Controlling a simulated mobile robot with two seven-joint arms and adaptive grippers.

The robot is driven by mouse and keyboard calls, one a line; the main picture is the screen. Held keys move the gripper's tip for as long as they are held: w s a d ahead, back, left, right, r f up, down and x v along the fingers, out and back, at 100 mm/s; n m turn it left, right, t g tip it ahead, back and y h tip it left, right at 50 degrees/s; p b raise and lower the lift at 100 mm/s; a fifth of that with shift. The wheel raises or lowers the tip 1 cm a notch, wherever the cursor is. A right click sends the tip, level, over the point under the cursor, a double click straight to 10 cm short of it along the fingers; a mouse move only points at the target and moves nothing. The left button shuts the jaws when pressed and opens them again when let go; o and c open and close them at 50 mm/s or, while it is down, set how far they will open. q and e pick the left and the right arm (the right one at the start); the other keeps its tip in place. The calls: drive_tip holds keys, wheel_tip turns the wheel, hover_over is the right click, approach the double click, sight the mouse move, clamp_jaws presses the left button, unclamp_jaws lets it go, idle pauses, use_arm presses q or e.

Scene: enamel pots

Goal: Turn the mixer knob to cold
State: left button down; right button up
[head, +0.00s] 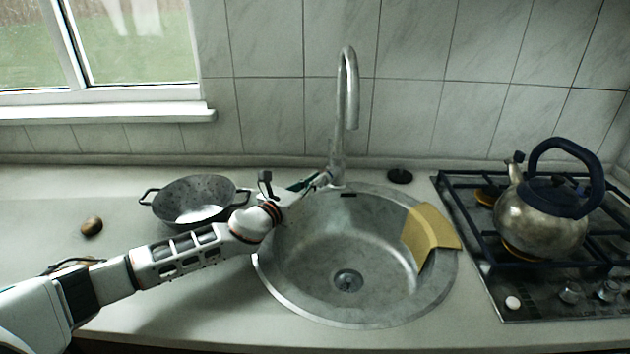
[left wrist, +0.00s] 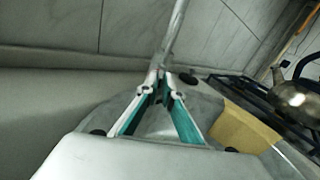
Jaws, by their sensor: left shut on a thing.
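The mixer (head: 346,110) is a tall curved metal tap standing behind the round sink (head: 300,295). Its upright pipe also shows in the left wrist view (left wrist: 176,38). My left gripper (head: 326,178) reaches in from the left to the base of the tap. In the left wrist view its green-lined fingers (left wrist: 161,92) converge at the tap's base, shut on the mixer knob. The knob is mostly hidden by the fingertips, so its angle cannot be told. My right gripper is not in view.
A yellow cloth (head: 430,232) hangs over the sink's right rim. A grey two-handled pot (head: 190,203) stands behind my left arm. A kettle (head: 540,225) stands on the gas hob (head: 470,220) at right. A small brown round object (head: 92,227) lies at left, with bare counter around it.

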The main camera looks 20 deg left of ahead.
use_arm(q)
drive_tip(key=m+p, duration=0.2)
drive_tip(key=m, duration=0.1)
drive_tip(key=m+p, duration=0.2)
drive_tip(key=m, duration=0.1)
drive_tip(key=d+m+p, duration=0.1)
drive_tip(key=m+p, duration=0.1)
drive_tip(key=m, duration=0.1)
drive_tip(key=shift+s+f, duration=0.1)
drive_tip(key=shift+s, duration=0.1)
drive_tip(key=shift+m, duration=0.3)
idle(0.4)
drive_tip(key=c, duration=2.2)
unclamp_jaws()
